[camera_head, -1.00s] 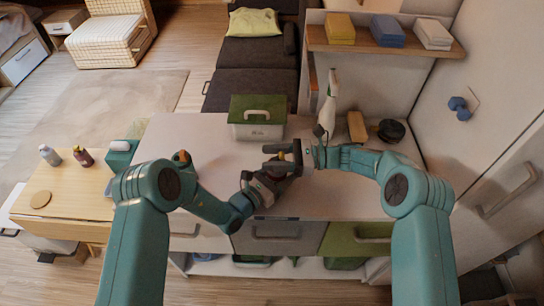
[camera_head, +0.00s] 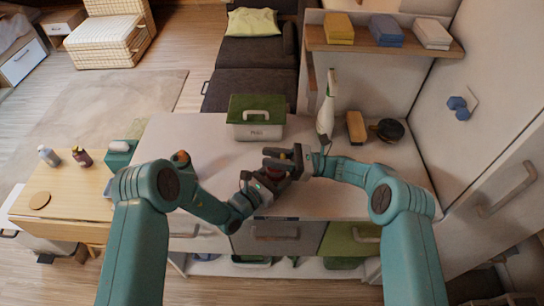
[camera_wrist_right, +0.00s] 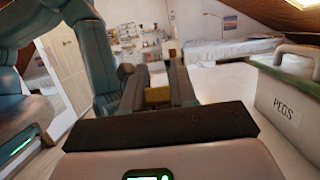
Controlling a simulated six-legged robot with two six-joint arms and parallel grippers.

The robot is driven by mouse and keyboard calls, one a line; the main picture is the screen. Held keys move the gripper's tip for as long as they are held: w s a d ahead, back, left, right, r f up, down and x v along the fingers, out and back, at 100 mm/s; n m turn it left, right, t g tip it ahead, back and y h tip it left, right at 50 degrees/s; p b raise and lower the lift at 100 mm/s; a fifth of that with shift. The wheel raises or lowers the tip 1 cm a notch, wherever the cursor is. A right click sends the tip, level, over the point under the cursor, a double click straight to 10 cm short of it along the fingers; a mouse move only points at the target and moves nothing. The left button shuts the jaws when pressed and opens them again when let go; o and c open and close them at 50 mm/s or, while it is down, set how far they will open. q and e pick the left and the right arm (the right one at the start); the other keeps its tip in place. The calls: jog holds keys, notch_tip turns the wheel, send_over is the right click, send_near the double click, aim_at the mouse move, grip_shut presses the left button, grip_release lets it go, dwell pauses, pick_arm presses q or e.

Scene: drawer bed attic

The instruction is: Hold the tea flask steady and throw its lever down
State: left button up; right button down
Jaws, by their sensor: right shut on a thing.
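The tea flask (camera_head: 277,173) shows only as a small dark red patch between my two grippers, above the white counter; most of it is hidden. My left gripper (camera_head: 262,184) is at the flask from the lower left; its fingers are too covered to tell open from shut. My right gripper (camera_head: 270,158) is at the flask's top from the right. In the right wrist view a yellow piece (camera_wrist_right: 158,95), apparently the flask's lever, sits between the dark fingers, and the right gripper is shut on it.
A green-lidded pegs box (camera_head: 257,131) stands behind the grippers, on the white counter (camera_head: 205,135). A white spray bottle (camera_head: 327,110), a tan block (camera_head: 356,127) and a dark round thing (camera_head: 388,130) stand behind the right arm. An orange-topped object (camera_head: 181,160) is at left.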

jog(key=c, duration=1)
grip_release()
jog(key=shift+o, duration=0.2)
jog(key=shift+d, duration=0.15)
jog(key=v, duration=1.1)
jog(key=shift+d, duration=0.35)
jog(key=shift+f, duration=0.1)
